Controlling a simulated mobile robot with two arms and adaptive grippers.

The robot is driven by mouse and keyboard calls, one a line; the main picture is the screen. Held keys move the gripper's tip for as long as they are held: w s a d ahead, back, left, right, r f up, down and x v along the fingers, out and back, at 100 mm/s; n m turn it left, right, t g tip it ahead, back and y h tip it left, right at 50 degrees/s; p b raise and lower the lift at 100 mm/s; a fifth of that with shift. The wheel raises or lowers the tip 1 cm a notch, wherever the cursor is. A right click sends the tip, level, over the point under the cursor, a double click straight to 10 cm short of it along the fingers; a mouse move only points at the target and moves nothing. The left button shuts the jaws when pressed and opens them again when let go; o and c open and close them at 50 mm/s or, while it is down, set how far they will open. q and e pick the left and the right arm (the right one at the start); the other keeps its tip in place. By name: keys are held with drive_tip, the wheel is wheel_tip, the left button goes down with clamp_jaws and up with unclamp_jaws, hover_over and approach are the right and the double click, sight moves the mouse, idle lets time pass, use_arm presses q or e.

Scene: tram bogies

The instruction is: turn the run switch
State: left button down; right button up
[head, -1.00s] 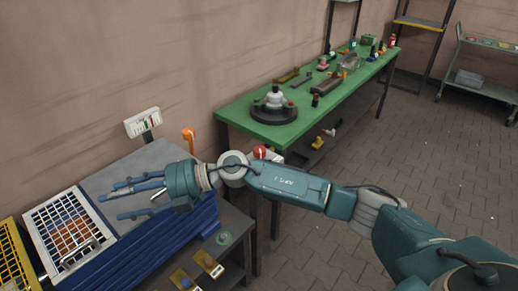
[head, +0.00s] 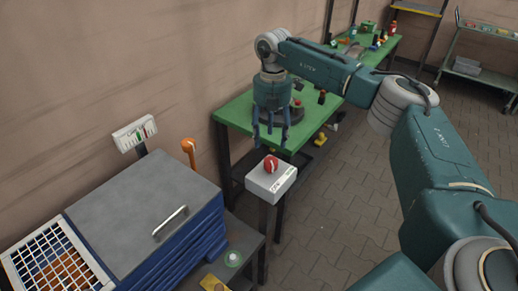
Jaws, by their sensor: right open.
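The run switch is a red round knob (head: 271,164) with a pale mark across it. It sits on top of a light grey box (head: 272,181) on a dark post, in front of the green bench's near end. My right gripper (head: 271,140) points down with its blue-grey fingers apart and empty. In the picture its fingertips are just above the knob; a gap shows between them and it. My left gripper is not in view.
A blue cabinet with a grey lid (head: 135,205) and a metal handle (head: 170,222) stands at the left, beside a white grid tray (head: 62,258). An orange lever (head: 189,150) rises behind it. The green bench (head: 235,113) runs back along the wall.

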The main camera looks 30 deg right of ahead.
sight(271, 161)
drive_tip(key=shift+s+d+f+b, duration=0.2)
drive_tip(key=shift+s+f+b, duration=0.4)
drive_tip(key=shift+b, duration=0.5)
wheel_tip(271, 161, down, 3)
drive_tip(key=shift+w+f+b, duration=0.15)
drive_tip(key=shift+f+b, duration=0.05)
drive_tip(key=shift+b, duration=1.05)
drive_tip(key=f+b, duration=0.2)
drive_tip(key=f, duration=0.1)
drive_tip(key=shift+w+f, duration=0.1)
drive_tip(key=shift+w, duration=0.1)
wheel_tip(271, 161, down, 2)
drive_tip(key=shift+f+b, duration=0.1)
drive_tip(key=shift+b, duration=1)
drive_tip(key=c, duration=1.1)
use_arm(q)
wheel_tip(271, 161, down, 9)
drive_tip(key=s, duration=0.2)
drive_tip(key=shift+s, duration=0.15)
use_arm(e)
drive_tip(key=shift+c, duration=0.2)
